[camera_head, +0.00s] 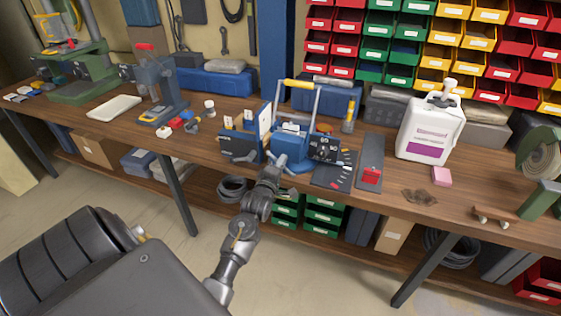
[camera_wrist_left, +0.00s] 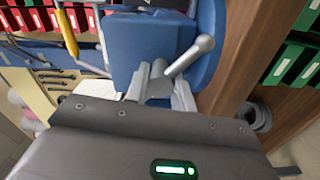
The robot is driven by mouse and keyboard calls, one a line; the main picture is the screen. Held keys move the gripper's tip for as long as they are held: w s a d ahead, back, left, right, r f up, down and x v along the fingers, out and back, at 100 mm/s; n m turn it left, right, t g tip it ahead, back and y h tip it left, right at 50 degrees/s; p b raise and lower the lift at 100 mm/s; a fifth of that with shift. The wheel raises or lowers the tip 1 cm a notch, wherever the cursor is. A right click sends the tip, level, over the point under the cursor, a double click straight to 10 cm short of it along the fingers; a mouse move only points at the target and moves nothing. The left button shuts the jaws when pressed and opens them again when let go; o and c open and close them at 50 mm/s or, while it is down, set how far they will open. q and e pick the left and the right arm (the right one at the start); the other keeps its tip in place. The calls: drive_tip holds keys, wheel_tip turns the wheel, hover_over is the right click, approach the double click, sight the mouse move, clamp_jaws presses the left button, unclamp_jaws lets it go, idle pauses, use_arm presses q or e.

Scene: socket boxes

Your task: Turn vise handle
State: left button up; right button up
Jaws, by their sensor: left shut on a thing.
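The blue vise (camera_head: 291,150) stands at the front edge of the wooden workbench. Its blue body also fills the upper middle of the left wrist view (camera_wrist_left: 140,42). The vise handle (camera_wrist_left: 188,57) is a grey metal bar with a rounded end, slanting up to the right in front of the vise. My left gripper (camera_head: 277,163) reaches up to the vise's front from below. In the left wrist view its fingers (camera_wrist_left: 165,85) are closed around the lower part of the handle. The handle's other end is hidden by the gripper. My right gripper is not in view.
Green drawers (camera_head: 322,216) sit on the shelf below. Coloured bins (camera_head: 440,40) hang behind.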

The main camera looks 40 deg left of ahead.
use_arm(q)
drive_tip(key=m+p, duration=0.2)
drive_tip(key=m, duration=0.3)
drive_tip(key=shift+m, duration=0.3)
drive_tip(key=m+p, duration=0.2)
drive_tip(key=m, duration=0.3)
drive_tip(key=shift+f, duration=0.15)
drive_tip(key=m+p, duration=0.1)
drive_tip(key=m, duration=0.4)
drive_tip(key=shift+d+m, duration=0.1)
drive_tip(key=shift+m, duration=0.3)
drive_tip(key=shift+f+m+p, duration=0.1)
drive_tip(key=shift+m+p, duration=0.55)
drive_tip(key=shift+m, duration=0.95)
drive_tip(key=shift+m, duration=0.3)
drive_tip(key=o, duration=1)
drive_tip(key=shift+s+r, duration=0.1)
drive_tip(key=shift+r, duration=0.1)
